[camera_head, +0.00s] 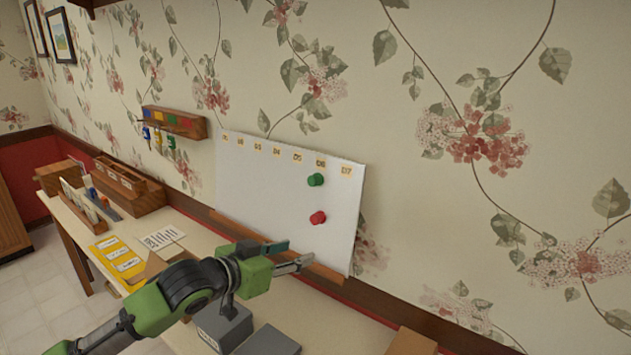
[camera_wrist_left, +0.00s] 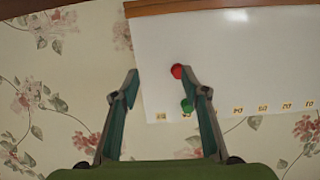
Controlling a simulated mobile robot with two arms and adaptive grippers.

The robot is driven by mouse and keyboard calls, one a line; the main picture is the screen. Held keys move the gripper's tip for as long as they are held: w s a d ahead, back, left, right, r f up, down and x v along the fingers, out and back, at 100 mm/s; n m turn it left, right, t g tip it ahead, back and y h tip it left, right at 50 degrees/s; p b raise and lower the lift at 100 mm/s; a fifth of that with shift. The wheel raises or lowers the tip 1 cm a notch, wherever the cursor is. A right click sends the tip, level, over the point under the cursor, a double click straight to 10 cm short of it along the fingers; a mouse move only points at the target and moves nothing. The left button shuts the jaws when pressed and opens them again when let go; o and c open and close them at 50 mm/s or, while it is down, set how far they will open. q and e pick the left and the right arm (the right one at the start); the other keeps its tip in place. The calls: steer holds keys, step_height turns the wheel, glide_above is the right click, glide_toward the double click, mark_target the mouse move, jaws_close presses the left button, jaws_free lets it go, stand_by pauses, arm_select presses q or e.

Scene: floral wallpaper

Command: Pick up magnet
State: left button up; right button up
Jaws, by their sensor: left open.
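A green magnet (camera_head: 316,180) and a red magnet (camera_head: 318,217) are on the right part of a white board (camera_head: 262,188) leaning at the wall, green above red. My left gripper (camera_head: 289,256) is open and empty, in front of the board's lower edge, below and left of the red magnet. In the left wrist view the board is upside down. There the red magnet (camera_wrist_left: 177,71) shows between the fingertips, nearer the right finger, and the green magnet (camera_wrist_left: 186,106) shows beside that finger, partly covered by it. Neither magnet is held.
Numbered labels run along the board's top. Below my arm are grey boxes (camera_head: 224,328) on the desk. Yellow sheets (camera_head: 117,257), a white card (camera_head: 163,237) and wooden organizers (camera_head: 128,187) are at left. A key rack (camera_head: 174,122) hangs on the wall.

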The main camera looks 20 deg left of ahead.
arm_select(q)
steer(key=t, duration=0.2)
glide_toward(311, 183)
steer(key=shift+h, duration=0.3)
steer(key=p+x, duration=0.3)
steer(key=x, duration=0.1)
steer(key=shift+r, duration=0.1)
steer(key=shift+w+d, duration=0.2)
steer(key=shift+w, duration=0.2)
steer(key=shift+w+d+p, duration=0.1)
steer(key=shift+w+p, duration=0.45)
steer(key=shift+p, duration=0.1)
steer(key=p+x, duration=0.1)
steer(key=x, duration=0.2)
steer(key=shift+w+f+p, duration=0.2)
steer(key=shift+f+p, duration=0.1)
steer(key=shift+p, duration=0.05)
steer(key=shift+w+d+f, duration=0.15)
steer(key=shift+w+f, duration=0.05)
steer(key=shift+w, duration=0.15)
steer(key=c, duration=0.9)
arm_select(e)
step_height(311, 183, up, 6)
steer(key=shift+d, duration=0.3)
